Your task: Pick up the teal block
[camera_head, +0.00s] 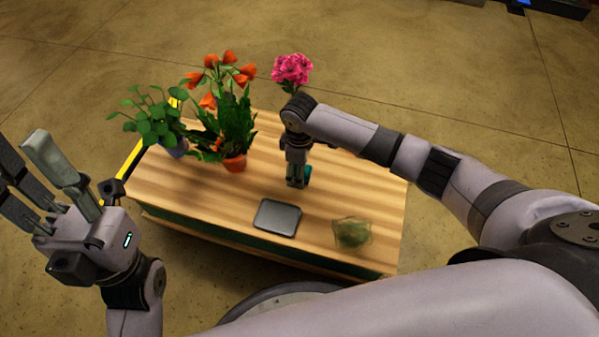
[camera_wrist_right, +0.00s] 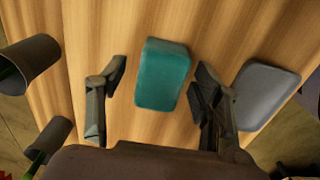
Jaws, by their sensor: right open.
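The teal block (camera_wrist_right: 162,76) lies on the wooden table top in the right wrist view. My right gripper (camera_wrist_right: 160,82) is open, with one finger on each side of the block and visible gaps between. In the head view this gripper (camera_head: 297,184) points down over the table and hides most of the block, with a teal sliver (camera_head: 308,172) showing beside it. Whether the fingertips reach down to the block's height is hard to tell. My left gripper (camera_head: 24,150) is open and empty, raised at the left, away from the table.
A grey flat pad (camera_head: 278,217) lies near the table's front edge; it also shows in the wrist view (camera_wrist_right: 264,95). A greenish translucent object (camera_head: 352,233) sits front right. Potted orange flowers (camera_head: 235,161), a leafy plant (camera_head: 158,122) and pink flowers (camera_head: 292,70) stand behind.

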